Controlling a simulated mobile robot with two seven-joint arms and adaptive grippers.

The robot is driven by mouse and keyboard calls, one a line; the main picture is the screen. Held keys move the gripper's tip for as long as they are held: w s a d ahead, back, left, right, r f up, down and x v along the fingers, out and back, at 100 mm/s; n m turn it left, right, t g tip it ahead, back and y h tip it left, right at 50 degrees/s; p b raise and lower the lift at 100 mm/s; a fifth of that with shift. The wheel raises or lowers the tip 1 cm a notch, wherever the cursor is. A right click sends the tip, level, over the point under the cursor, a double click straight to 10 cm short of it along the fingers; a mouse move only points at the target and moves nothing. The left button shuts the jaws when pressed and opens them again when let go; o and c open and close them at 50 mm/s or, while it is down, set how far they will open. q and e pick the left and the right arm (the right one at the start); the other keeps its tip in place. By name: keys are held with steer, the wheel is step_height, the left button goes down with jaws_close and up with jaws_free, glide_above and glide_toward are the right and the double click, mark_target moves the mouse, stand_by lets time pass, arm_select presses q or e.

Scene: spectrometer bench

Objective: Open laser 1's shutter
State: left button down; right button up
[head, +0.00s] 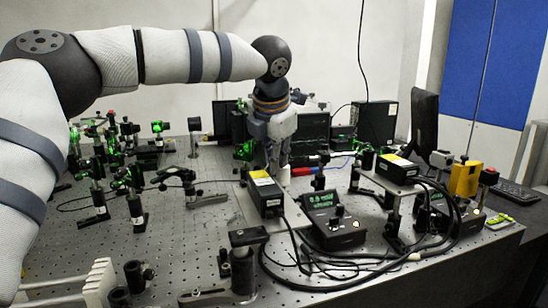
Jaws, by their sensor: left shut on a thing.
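A black laser box (266,198) with a yellow label on top sits on a light plate in the middle of the bench. My left gripper (277,165) reaches down from above to the far end of this box. Its fingers are close together, shut on a small part there, which looks like the shutter; the fingers and box mostly hide it, so its position cannot be told. A second black laser box (397,168) with a yellow label stands on a raised mount to the right. I cannot read which box is numbered 1. My right gripper is not in view.
A controller with a green display (335,228) stands right of the nearer laser, with black cables (290,280) looping in front. Several optic mounts (135,205) stand on the perforated bench at left. A yellow box (465,178) and monitor (425,120) are at right.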

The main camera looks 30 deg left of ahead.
arm_select(q)
steer(key=shift+w+d+f+g+y, duration=0.1)
steer(key=shift+w+f+g+y, duration=0.15)
steer(key=shift+g+y, duration=0.15)
steer(key=shift+w+d+f+m+g+y+b, duration=0.1)
steer(key=shift+w+f+m+g+y+b, duration=0.1)
steer(key=shift+f+g+y+b, duration=0.2)
steer(key=shift+w+d+f+m+g+y+b, duration=0.1)
steer(key=shift+f+m+g+y+b, duration=0.15)
steer(key=shift+g, duration=0.25)
steer(key=shift+d+g+y, duration=0.1)
steer(key=shift+g+y, duration=0.4)
steer(key=shift+y, duration=0.05)
steer(key=shift+s+r, duration=0.1)
steer(key=shift+r, duration=0.05)
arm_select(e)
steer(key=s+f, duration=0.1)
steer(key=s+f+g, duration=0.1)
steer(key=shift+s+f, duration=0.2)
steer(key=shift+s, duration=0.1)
arm_select(q)
steer(key=c, duration=1.8)
jaws_free()
